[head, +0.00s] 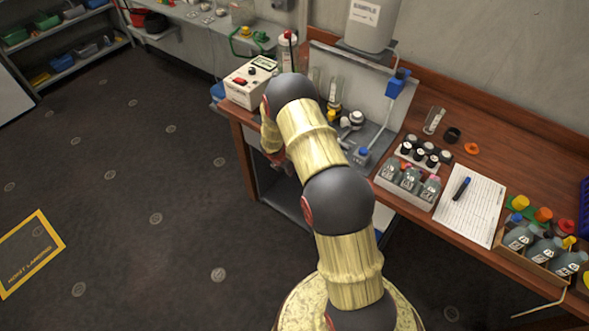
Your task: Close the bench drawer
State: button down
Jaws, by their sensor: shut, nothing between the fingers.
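The wooden bench (468,238) runs along the wall on the right. A pale bar (540,304) like a drawer handle shows in front of the bench at the lower right; how far any drawer there stands out cannot be told. A dark open space with a grey metal frame (289,211) shows under the bench's left end. My arm reaches up from the bottom and bends down at the bench's left end. My gripper (279,171) is small and partly hidden by my arm, at the bench's front left corner. It is shut and empty.
On the bench stand a white instrument box (249,86), a rack of bottles (408,183), a paper sheet (470,208) with a pen, and a wooden tray of bottles (549,266). The dark floor (140,170) at left is clear, with a yellow-bordered mark (33,252).

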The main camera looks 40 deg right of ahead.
jog(key=a+p+v, duration=0.1)
jog(key=p+v, duration=0.1)
jog(key=v, duration=0.8)
jog(key=shift+s+a, duration=0.15)
jog(key=shift+s, duration=0.1)
